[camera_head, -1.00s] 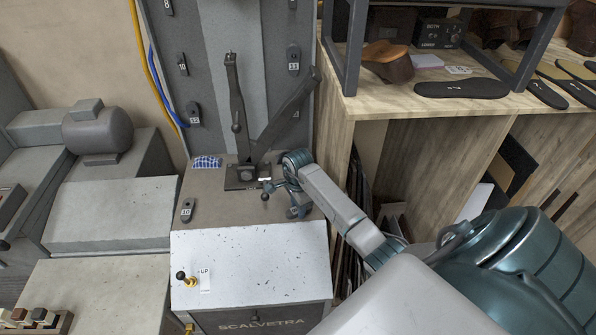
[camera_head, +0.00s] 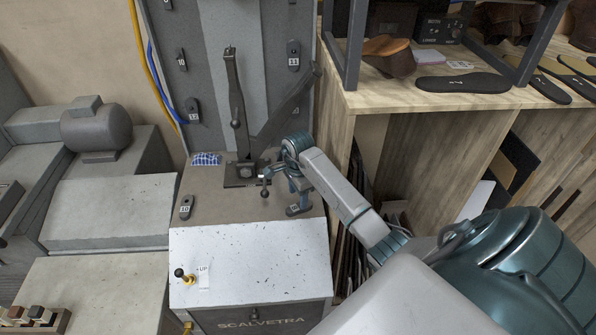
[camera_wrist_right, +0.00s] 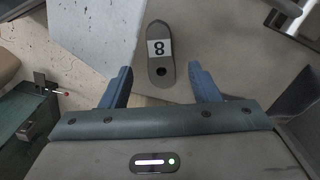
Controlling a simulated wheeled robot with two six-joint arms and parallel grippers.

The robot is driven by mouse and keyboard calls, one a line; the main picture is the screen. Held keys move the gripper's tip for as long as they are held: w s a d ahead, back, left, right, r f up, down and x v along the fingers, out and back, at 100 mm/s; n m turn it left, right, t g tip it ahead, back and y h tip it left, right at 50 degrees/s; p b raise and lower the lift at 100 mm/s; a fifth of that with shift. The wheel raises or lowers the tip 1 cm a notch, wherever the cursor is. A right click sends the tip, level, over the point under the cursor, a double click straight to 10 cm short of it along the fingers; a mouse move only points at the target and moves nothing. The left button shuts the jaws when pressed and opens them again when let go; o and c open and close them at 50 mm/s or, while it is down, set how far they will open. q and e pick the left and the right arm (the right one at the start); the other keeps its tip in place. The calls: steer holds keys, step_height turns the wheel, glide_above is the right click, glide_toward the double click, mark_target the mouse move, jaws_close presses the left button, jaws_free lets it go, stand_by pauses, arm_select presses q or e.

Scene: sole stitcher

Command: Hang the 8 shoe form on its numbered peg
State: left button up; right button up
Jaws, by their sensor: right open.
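The 8 shoe form (camera_wrist_right: 159,48) is a dark grey sole-shaped piece with a white label and a hole near one end. It lies on the grey-brown machine deck beside the edge of the white top. In the head view it is a small dark shape (camera_head: 298,210) under my right gripper (camera_head: 296,188). In the wrist view my right gripper (camera_wrist_right: 161,80) is open and empty, its blue fingers on either side of the form's holed end. The grey peg panel (camera_head: 276,25) stands behind. The 8 peg cannot be made out for sure. My left gripper is out of view.
Another form (camera_head: 186,207), labelled 10, lies on the deck's left. Numbered forms, including the 11 form (camera_head: 293,55), hang on the panel. A black lever (camera_head: 236,105) and slanted bar stand behind my gripper. A wooden bench (camera_head: 400,98) is at right.

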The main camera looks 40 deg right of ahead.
mark_target(297, 207)
step_height(297, 207, up, 7)
steer(key=shift+r+b, duration=0.2)
steer(key=shift+b, duration=0.1)
steer(key=shift+a+f, duration=0.1)
stand_by(0.4)
